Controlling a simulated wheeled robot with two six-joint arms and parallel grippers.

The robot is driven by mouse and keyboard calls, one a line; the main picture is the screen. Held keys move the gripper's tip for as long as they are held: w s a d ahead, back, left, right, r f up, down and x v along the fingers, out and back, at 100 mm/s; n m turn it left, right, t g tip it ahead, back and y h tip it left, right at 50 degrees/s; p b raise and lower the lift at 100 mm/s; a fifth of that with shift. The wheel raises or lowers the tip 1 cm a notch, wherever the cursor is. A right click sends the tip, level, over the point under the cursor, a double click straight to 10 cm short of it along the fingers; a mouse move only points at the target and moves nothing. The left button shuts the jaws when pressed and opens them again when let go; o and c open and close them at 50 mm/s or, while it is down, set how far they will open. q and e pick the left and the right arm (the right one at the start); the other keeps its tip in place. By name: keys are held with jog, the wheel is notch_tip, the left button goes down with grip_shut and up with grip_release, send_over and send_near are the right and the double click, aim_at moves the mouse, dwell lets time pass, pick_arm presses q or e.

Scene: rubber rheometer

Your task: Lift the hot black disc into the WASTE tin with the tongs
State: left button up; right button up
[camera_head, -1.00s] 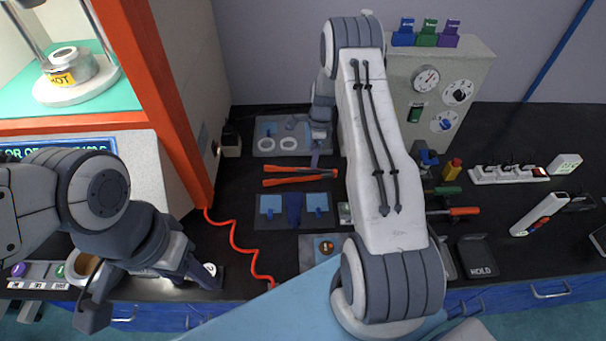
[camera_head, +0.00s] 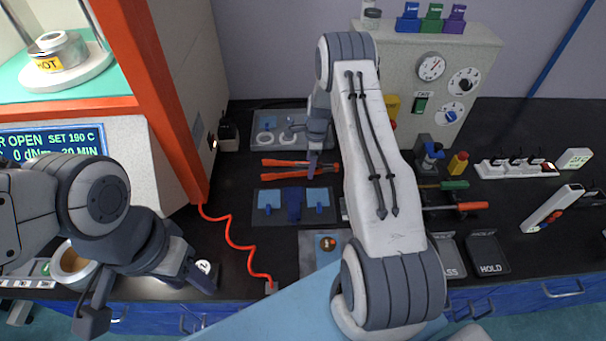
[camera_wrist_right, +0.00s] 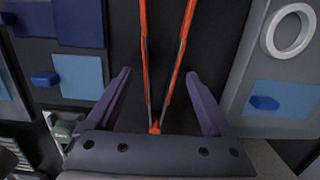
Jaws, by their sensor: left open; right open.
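My left gripper (camera_head: 150,293) is open at the lower left, apart from the tongs. The platen marked HOT (camera_head: 62,52) is in the open press at the upper left with a pale ring on top. I cannot make out the black disc or the WASTE label.
The orange press frame (camera_head: 168,100) and a coiled red cord (camera_head: 233,240) are left.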

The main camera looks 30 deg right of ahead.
jog(key=shift+f, duration=0.65)
jog(key=c, duration=0.7)
jog(key=shift+r, duration=0.1)
notch_tip(320, 180, up, 12)
jog(key=p, duration=0.8)
